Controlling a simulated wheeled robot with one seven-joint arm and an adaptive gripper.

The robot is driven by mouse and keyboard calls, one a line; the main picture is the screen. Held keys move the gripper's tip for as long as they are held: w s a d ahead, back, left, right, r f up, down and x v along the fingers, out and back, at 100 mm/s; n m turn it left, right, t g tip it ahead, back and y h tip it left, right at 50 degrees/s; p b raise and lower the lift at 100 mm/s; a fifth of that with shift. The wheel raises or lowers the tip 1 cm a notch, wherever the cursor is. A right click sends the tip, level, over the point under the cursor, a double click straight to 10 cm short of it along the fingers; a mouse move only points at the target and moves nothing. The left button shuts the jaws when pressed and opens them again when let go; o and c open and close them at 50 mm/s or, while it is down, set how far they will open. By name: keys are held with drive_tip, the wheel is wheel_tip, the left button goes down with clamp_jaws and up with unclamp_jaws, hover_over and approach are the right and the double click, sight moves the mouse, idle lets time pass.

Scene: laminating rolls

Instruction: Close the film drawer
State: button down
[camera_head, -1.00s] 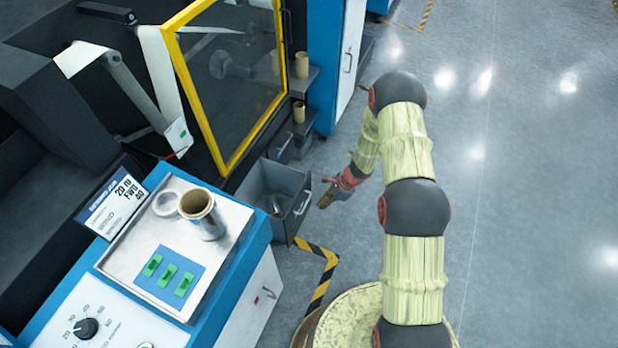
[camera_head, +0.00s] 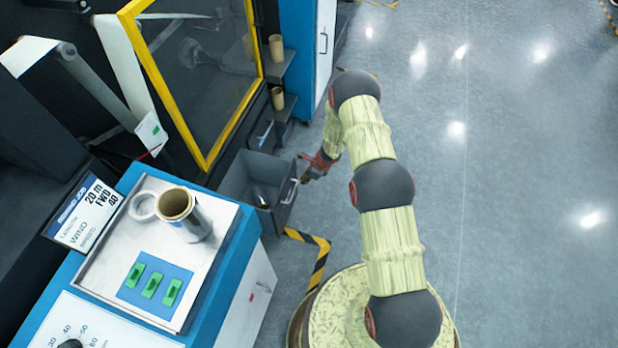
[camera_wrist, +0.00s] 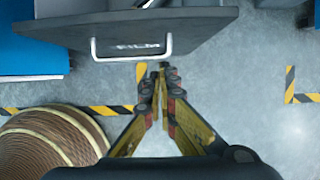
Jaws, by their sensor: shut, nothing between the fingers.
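The film drawer (camera_head: 233,185) is a grey open-topped box pulled out from the machine's base, below the yellow-framed door. In the wrist view its dark front panel (camera_wrist: 200,32) carries a light bar handle (camera_wrist: 131,57) and the lettering "FILM". A dark object lies inside the drawer in the head view. My gripper (camera_head: 303,180) is at the drawer's front, close to the handle side. In the wrist view my gripper (camera_wrist: 158,72) has its fingertips together and empty, just below the panel's lower edge and right of the handle. I cannot tell whether it touches the panel.
A blue cabinet with a steel tray (camera_head: 150,285) stands at the lower left, bearing a film roll (camera_head: 200,222) and green pieces on a blue mat. A yellow-framed door (camera_head: 190,135) stands above the drawer. Hazard tape (camera_head: 320,265) marks the floor. Open floor lies to the right.

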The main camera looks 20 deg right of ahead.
sight(297, 183)
drive_tip(key=shift+w+a+r, duration=0.1)
drive_tip(key=shift+w+a, duration=0.5)
drive_tip(key=shift+a, duration=0.2)
drive_tip(key=shift+w+a, duration=0.55)
drive_tip(key=shift+a, duration=0.25)
drive_tip(key=shift+a, duration=0.1)
